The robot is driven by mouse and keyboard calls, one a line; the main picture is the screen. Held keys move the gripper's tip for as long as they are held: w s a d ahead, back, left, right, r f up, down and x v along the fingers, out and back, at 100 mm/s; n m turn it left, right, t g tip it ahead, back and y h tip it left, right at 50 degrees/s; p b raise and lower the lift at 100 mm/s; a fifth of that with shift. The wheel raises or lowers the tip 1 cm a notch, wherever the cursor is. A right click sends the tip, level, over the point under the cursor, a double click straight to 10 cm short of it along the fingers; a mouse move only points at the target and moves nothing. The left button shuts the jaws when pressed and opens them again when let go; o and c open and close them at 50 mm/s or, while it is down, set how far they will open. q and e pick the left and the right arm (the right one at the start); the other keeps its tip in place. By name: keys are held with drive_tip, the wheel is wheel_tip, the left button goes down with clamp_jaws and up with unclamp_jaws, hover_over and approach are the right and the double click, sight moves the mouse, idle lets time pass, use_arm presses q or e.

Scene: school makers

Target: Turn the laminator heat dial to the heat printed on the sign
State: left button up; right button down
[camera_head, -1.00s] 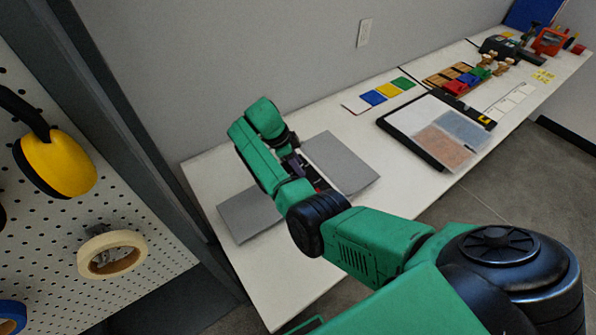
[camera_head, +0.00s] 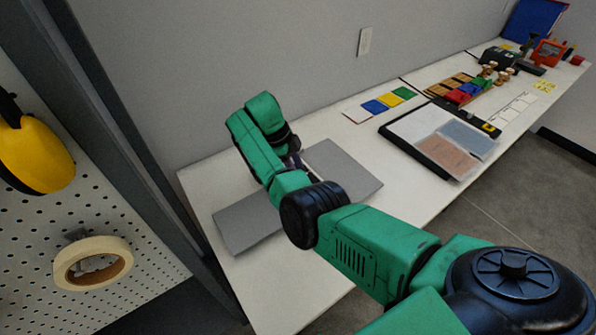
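My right arm comes in from the lower right and reaches over the near left end of the white table. Its wrist is bent down over a grey flat surface (camera_head: 345,168), which shows on both sides of the arm. My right gripper (camera_head: 294,160) is almost wholly hidden behind the wrist and forearm, so its fingers and what they touch cannot be seen. I cannot make out a laminator, its heat dial or a heat sign for sure; whatever lies beneath the arm is covered. My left gripper is not in view.
A black tray (camera_head: 419,153) with pale, blue and brown sheets lies to the right. A colour-striped card (camera_head: 364,112), coloured blocks (camera_head: 457,97) and a red-orange device (camera_head: 548,52) sit farther back. A pegboard (camera_head: 28,232) with ear defenders (camera_head: 38,160) and tape (camera_head: 92,264) stands left.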

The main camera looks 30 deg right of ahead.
drive_tip(key=shift+c, duration=2.3)
unclamp_jaws()
drive_tip(key=b+v, duration=0.2)
drive_tip(key=v, duration=0.3)
drive_tip(key=shift+w+a+r, duration=0.1)
drive_tip(key=shift+w+r, duration=0.05)
drive_tip(key=shift+r, duration=0.15)
drive_tip(key=v, duration=0.6)
drive_tip(key=shift+r, duration=0.2)
